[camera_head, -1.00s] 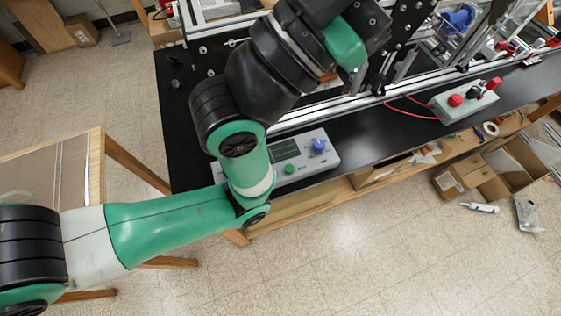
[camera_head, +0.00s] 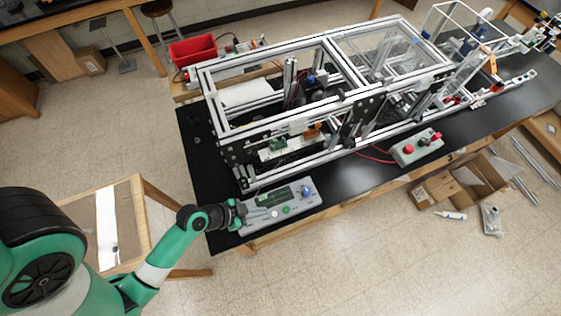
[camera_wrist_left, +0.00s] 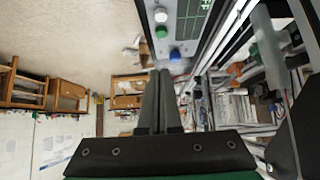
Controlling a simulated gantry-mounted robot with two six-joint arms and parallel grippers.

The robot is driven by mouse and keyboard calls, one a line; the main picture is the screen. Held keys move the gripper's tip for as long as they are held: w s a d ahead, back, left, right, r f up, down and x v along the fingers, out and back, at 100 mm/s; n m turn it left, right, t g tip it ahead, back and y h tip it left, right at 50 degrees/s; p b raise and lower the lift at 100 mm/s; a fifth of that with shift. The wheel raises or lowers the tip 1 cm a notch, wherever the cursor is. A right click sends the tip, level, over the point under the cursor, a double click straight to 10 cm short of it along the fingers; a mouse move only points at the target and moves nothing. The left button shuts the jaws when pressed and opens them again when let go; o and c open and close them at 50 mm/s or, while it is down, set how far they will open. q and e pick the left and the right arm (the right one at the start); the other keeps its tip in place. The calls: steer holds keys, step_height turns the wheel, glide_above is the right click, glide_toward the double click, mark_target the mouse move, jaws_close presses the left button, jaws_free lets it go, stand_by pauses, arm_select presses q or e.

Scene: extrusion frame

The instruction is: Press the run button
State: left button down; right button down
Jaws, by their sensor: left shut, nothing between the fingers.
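The grey control panel (camera_head: 262,222) lies on the black bench near its front left edge. It has a green display, a green button (camera_head: 286,210), a white button (camera_head: 274,213) and a blue knob (camera_head: 306,190). The button labels are too small to read. My left gripper (camera_head: 243,211) is at the panel's left end; whether it touches cannot be told. In the left wrist view its fingers (camera_wrist_left: 158,74) are shut with nothing between them. There the green button (camera_wrist_left: 161,32) and blue knob (camera_wrist_left: 175,55) appear beyond the fingertips. My right gripper is not in view.
An aluminium extrusion frame (camera_head: 290,128) stands behind the panel. A second box (camera_head: 415,146) with red knobs and a red cable sits to the right on the bench (camera_head: 360,180). A wooden table (camera_head: 125,185) stands at left, and cartons (camera_head: 440,190) lie at lower right.

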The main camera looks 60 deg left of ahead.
arm_select(q)
steer(key=shift+a+r, duration=0.2)
steer(key=b, duration=0.3)
glide_above(287, 209)
steer(key=s, duration=0.3)
steer(key=f, duration=0.7)
steer(key=shift+w+a+f, duration=0.1)
steer(key=shift+w+a, duration=0.1)
step_height(287, 209, down, 3)
steer(key=shift+s+r, duration=0.1)
steer(key=shift+r, duration=0.05)
steer(key=shift+f+b, duration=0.3)
steer(key=shift+f, duration=0.25)
